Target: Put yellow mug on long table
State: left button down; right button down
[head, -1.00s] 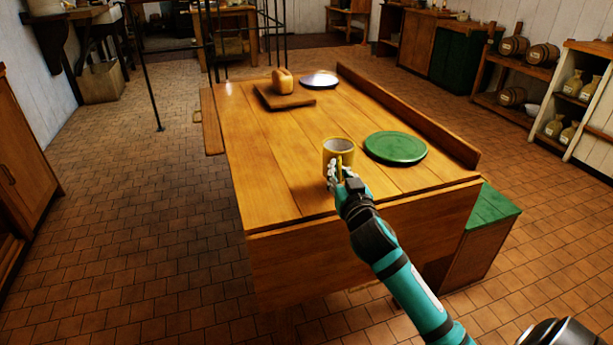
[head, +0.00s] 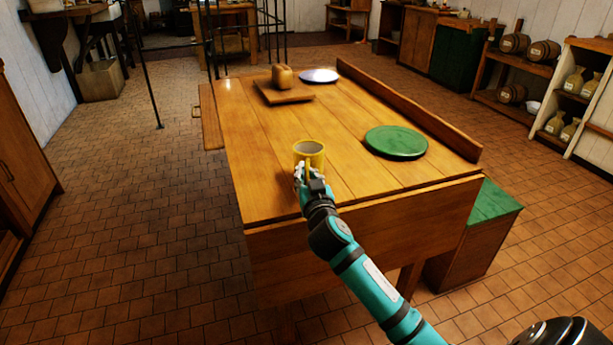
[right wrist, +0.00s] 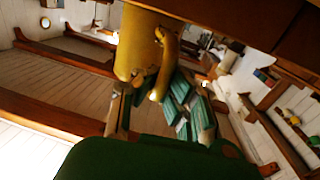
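The yellow mug (head: 309,155) is upright at the near end of the long wooden table (head: 270,140), its open rim facing up. My right gripper (head: 302,174) is at the near side of the mug, shut on its handle. In the right wrist view the mug (right wrist: 138,45) hangs across the top, with its handle between the fingertips (right wrist: 157,92). I cannot tell whether the mug's base touches the tabletop or is slightly above it. My left gripper is not in view.
A green plate (head: 396,142) lies right of the mug. A cutting board (head: 300,95) with a bread loaf (head: 282,77) and a pale plate (head: 319,76) are at the far end. A raised ledge (head: 410,110) runs along the right edge. The table's left middle is clear.

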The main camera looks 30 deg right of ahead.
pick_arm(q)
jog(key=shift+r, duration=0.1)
pick_arm(e)
jog(key=c, duration=2)
grip_release()
jog(key=o, duration=0.5)
jog(key=shift+s, duration=0.1)
